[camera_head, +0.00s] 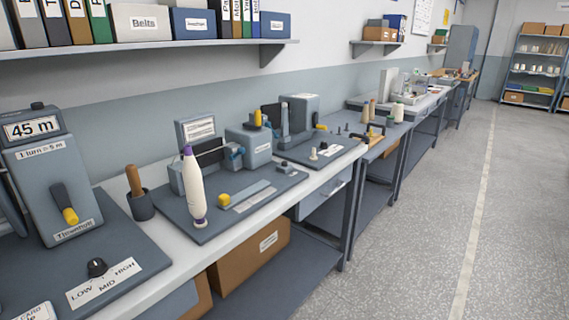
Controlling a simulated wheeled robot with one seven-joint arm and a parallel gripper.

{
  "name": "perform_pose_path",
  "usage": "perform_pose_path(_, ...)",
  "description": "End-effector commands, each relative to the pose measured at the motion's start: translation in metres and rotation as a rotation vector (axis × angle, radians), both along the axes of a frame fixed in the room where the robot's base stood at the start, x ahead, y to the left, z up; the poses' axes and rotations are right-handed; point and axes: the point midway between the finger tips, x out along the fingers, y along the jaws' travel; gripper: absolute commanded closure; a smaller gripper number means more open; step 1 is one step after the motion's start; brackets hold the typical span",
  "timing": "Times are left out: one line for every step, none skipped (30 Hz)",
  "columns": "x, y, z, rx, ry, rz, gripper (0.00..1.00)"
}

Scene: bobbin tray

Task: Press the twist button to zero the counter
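A grey machine (58,190) stands at the far left with a display (32,128) reading "45 m". A small black knob or button (37,105) sits on top of it. A yellow-tipped crank handle (66,207) is on its front. Another black knob (96,267) is on the base plate by a "LOW MID HIGH" label. No button here is legibly marked "twist", so I cannot tell which one it is. A second station has a small sign (198,128), too small to read. My gripper is not in view.
A shelf (150,48) with binders and boxes hangs above. The floor (420,240) at right is clear.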

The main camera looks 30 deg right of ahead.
Motion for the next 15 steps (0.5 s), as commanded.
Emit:
perform_pose_path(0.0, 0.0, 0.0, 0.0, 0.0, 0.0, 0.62)
perform_pose_path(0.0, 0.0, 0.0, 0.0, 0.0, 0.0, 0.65)
perform_pose_path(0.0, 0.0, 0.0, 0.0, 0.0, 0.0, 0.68)
perform_pose_path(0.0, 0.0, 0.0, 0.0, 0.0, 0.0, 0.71)
perform_pose_path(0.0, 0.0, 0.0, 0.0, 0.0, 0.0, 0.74)
perform_pose_path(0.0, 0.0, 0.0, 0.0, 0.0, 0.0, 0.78)
perform_pose_path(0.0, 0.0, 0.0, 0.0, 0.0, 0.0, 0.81)
perform_pose_path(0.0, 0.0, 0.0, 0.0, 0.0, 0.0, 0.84)
perform_pose_path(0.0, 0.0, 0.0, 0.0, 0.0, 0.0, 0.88)
perform_pose_path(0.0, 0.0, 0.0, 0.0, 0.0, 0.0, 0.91)
perform_pose_path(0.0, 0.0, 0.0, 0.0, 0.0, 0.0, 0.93)
perform_pose_path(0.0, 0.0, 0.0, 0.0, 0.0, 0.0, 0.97)
perform_pose_path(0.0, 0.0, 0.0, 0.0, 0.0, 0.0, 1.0)
perform_pose_path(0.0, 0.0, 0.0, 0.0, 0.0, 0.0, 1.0)
perform_pose_path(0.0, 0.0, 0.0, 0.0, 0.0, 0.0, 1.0)
